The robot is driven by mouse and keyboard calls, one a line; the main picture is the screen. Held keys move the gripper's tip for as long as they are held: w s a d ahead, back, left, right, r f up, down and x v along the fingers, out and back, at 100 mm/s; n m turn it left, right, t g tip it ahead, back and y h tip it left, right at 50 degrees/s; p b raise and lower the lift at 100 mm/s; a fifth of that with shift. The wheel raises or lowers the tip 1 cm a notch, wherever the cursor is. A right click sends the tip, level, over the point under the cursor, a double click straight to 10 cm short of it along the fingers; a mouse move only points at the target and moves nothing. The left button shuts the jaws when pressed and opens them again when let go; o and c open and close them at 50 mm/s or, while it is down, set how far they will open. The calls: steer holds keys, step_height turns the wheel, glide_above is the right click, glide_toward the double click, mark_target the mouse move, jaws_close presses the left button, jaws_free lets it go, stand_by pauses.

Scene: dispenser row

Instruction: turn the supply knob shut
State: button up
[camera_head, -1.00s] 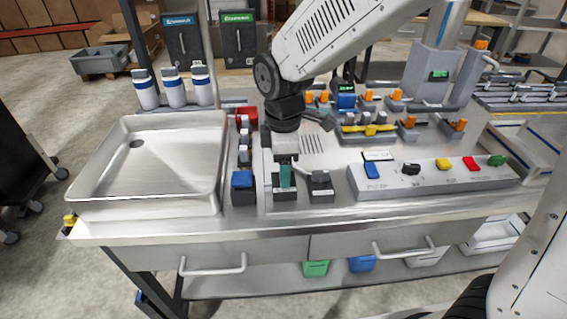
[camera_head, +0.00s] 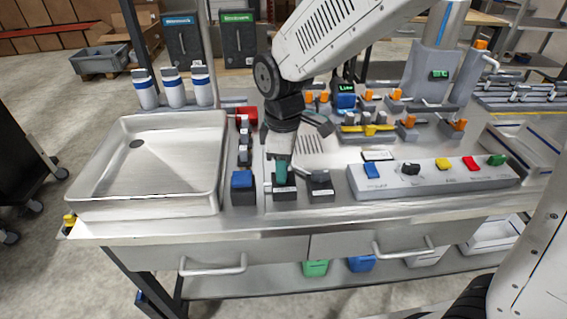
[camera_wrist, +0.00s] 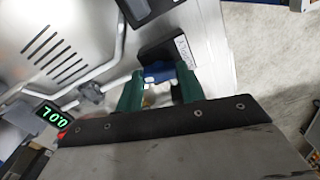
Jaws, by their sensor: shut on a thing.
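The middle of three small dark blocks (camera_head: 284,196) stands at the front of the bench, with a label on its front. My gripper (camera_head: 281,172) reaches down onto its top, and its green fingers hide most of what they hold. In the wrist view my gripper (camera_wrist: 160,80) has its two green fingers on either side of a blue knob (camera_wrist: 158,73), shut on it. A dark block with a white label (camera_wrist: 183,48) lies just beyond the fingertips. The knob's exact angle is hard to tell.
A blue-topped block (camera_head: 242,188) stands close on the left and a dark block (camera_head: 320,187) close on the right. A large metal tray (camera_head: 85,200) lies further left. A grey button panel (camera_head: 430,183) is to the right. The bench front edge is clear.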

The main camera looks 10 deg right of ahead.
steer(key=m, duration=1.1)
steer(key=shift+w+r+m, duration=0.1)
steer(key=shift+m, duration=2)
steer(key=o, duration=1)
step_height(320, 180, up, 8)
steer(key=shift+f, duration=0.15)
